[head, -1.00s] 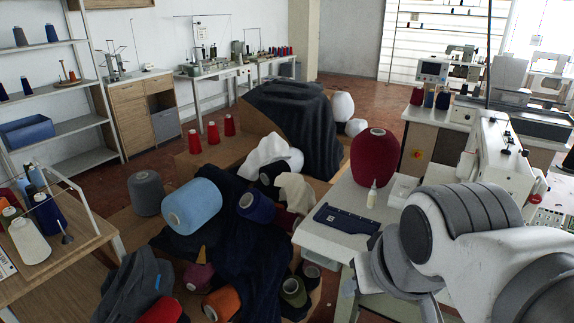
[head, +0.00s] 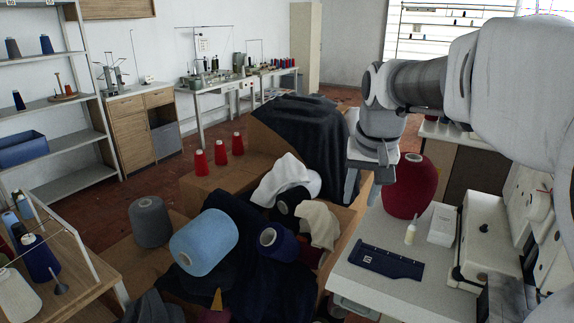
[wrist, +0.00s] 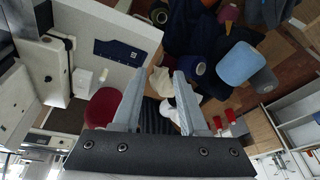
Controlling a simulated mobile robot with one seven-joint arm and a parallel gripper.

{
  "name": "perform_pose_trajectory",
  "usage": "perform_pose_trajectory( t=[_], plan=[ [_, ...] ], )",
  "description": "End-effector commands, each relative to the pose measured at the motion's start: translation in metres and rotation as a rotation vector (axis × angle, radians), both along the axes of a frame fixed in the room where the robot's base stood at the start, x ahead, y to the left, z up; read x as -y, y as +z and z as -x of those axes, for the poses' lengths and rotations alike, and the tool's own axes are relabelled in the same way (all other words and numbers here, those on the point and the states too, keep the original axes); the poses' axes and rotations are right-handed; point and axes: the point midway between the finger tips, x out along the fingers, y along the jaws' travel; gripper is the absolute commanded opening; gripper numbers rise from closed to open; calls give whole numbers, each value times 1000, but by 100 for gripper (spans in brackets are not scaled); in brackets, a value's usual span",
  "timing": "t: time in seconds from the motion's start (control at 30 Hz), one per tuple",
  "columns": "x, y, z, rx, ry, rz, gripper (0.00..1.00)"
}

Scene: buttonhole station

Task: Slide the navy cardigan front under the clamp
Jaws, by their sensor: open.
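A flat navy piece with a small white label, which looks like the cardigan front (head: 388,263), lies on the white worktable (head: 345,284). It also shows in the wrist view (wrist: 115,52). My gripper (head: 366,190) is raised, behind and above the piece in the head view, and apart from it. In the wrist view its two fingers (wrist: 158,88) are spread with nothing between them. The white sewing machine (head: 487,240) stands right of the piece. I cannot make out its clamp clearly; my arm covers part of the machine.
A dark red yarn cone (head: 408,188), a small bottle (head: 410,233) and a white box (head: 442,225) stand behind the navy piece. Yarn cones and dark cloth are heaped left of the table, including a large light blue cone (head: 204,242). The table front is clear.

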Motion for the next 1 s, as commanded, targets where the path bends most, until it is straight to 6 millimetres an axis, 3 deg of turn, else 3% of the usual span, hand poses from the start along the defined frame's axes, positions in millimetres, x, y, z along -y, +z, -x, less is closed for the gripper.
perform_pose_trajectory(
  t=[0.1, 0.27, 0.5, 0.8, 1.0],
  plan=[
    [11, -16, -45, -41, -44, -12, 42],
    [26, -45, -97, -88, -102, -26, 42],
    [49, -108, -164, -158, -187, -43, 42],
    [79, -213, -220, -243, -292, -61, 42],
    [91, -272, -234, -283, -342, -69, 42]
  ],
)
